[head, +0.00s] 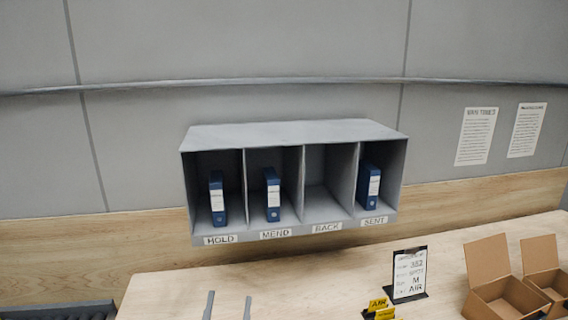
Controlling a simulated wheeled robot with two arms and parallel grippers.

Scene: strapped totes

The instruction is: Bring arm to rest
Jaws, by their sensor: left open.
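My left gripper (228,306) shows at the bottom edge, in front of the wooden table. Its two thin grey fingers point up and stand apart, with nothing between them. The rest of that arm is below the picture. My right gripper does not show.
A grey wall rack (290,131) has compartments labelled HOLD, MEND, BACK and SENT. Blue binders stand in HOLD (217,198), MEND (272,194) and SENT (368,185); BACK is empty. On the table (180,290) are a sign (409,274), yellow tags (378,306) and open cardboard boxes (503,293).

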